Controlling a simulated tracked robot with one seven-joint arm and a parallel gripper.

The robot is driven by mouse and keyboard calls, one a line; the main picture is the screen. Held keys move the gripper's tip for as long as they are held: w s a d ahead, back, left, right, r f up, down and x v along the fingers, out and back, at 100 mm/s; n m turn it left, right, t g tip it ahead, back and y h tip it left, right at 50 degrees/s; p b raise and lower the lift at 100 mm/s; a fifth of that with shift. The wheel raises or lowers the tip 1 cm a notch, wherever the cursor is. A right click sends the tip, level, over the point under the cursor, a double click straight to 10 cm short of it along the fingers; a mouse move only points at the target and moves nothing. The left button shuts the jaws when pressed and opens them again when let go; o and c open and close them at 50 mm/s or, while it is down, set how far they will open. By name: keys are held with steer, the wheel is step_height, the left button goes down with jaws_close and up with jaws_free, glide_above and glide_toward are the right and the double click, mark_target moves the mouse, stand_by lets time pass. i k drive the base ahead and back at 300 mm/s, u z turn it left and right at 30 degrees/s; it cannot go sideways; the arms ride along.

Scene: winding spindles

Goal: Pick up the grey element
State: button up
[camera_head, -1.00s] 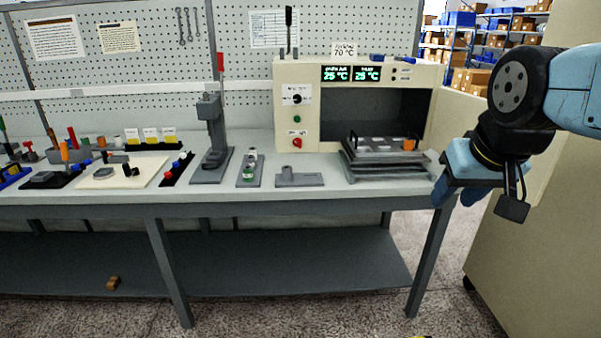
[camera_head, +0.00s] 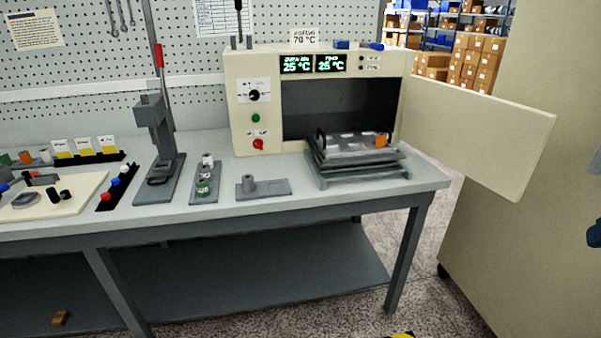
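Several grey things are in view, and I cannot tell which one is the grey element. A grey plate with a short round post (camera_head: 263,187) lies on the bench in front of the oven. A small grey piece (camera_head: 27,199) lies on the cream board at the left. A grey stacked plate assembly (camera_head: 355,155) with dark handles and an orange part stands before the oven opening. Only a small dark blue piece of my gripper (camera_head: 595,235) shows at the right edge, away from the bench; its fingers are mostly out of frame.
The cream oven (camera_head: 242,110) has its door (camera_head: 480,135) swung open to the right, beside the bench. A grey lever press (camera_head: 158,145) and a rack with a green-marked bottle (camera_head: 204,188) stand left of the plate. The bench top's front strip (camera_head: 330,200) is clear.

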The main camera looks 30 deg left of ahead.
mark_target(248, 182)
steer(key=u, duration=0.8)
steer(key=i, duration=0.1)
steer(key=z, duration=2.05)
steer(key=k, duration=2.3)
steer(key=u, duration=1.35)
steer(key=i, duration=1)
steer(key=u, duration=0.05)
